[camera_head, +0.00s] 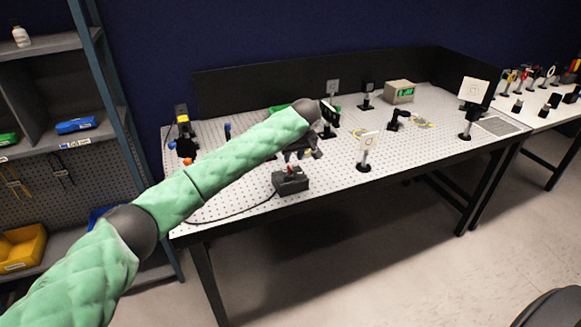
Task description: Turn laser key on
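A small dark box (291,181) with a red part on top sits near the front edge of the perforated table. A black cable runs from it to the left along the table. It may be the laser key box; the key itself is too small to make out. My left arm, in a green quilted sleeve, reaches in from the left over the table. My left gripper (301,152) appears as dark grey parts just above and behind the box. Its fingers are too small and dark to tell open from shut. My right gripper is out of view.
Optics mounts stand on the table (235,204), including a white card on a post (367,148) to the right of the box. A beige meter with a green display (399,92) stands at the back. A shelf unit (110,90) is at the left.

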